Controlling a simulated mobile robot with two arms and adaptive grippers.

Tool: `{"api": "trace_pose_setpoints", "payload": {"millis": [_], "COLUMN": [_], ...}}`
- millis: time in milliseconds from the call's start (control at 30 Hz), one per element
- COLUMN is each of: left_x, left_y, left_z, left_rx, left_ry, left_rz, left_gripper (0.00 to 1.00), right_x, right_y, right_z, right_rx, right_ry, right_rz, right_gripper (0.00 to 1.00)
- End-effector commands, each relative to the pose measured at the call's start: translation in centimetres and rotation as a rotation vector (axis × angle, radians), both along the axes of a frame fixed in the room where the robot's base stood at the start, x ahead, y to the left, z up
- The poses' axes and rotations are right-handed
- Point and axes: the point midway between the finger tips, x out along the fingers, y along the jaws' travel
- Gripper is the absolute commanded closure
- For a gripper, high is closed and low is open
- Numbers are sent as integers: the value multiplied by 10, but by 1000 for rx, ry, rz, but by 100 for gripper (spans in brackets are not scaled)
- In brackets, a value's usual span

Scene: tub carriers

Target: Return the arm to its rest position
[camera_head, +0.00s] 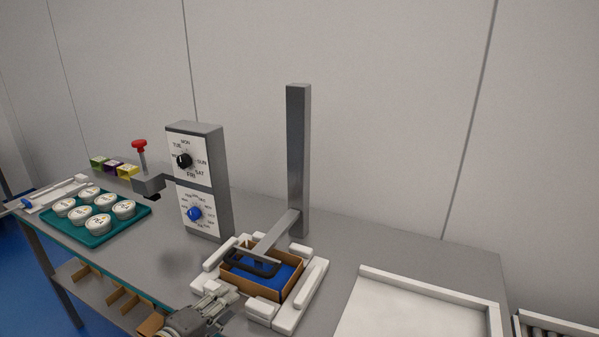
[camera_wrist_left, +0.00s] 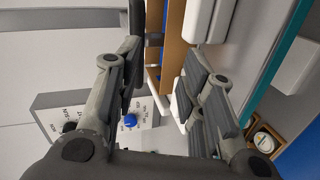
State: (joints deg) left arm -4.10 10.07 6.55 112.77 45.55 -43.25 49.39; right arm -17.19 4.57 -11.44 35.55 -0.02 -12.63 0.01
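My left gripper (camera_head: 212,302) is low in the head view, just left of the white fixture around a brown box. In the left wrist view its two fingers (camera_wrist_left: 165,55) stand apart with nothing held between them. The brown box (camera_head: 282,293) with a blue inside sits among the white blocks of the fixture (camera_head: 312,298). A dark frame on the arm of a grey post (camera_head: 298,150) hangs over the box. In the wrist view a brown box wall (camera_wrist_left: 177,45) and white blocks show beyond the fingers. My right gripper is in neither view.
A dial stand (camera_head: 205,190) with a red-knobbed lever (camera_head: 140,147) stands behind and left. A teal tray (camera_head: 142,211) of several round white tubs is at the left. A white-rimmed tray (camera_head: 425,290) lies at the right. Cardboard dividers (camera_head: 90,275) show on a lower shelf.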

Motion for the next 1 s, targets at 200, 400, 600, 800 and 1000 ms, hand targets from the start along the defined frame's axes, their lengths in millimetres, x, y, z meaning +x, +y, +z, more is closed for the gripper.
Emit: {"api": "trace_pose_setpoints", "payload": {"millis": [200, 400, 600, 800, 1000], "left_x": [-110, -195, -259, -289, -281], "left_y": [-39, -37, -25, -16, -18], "left_z": [-78, -108, -114, -128, -168], "left_rx": [570, 936, 1154, 1255, 1246], "left_ry": [176, 306, 411, 481, 492], "left_rz": [-312, -567, -761, -878, -888], "left_gripper": [63, 63, 63, 63, 63], "right_x": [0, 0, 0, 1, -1], "right_y": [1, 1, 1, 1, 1], "right_z": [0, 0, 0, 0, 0], "right_rx": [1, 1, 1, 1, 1], "right_ry": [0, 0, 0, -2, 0], "right_rz": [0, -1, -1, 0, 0], "right_gripper": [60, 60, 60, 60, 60]}}
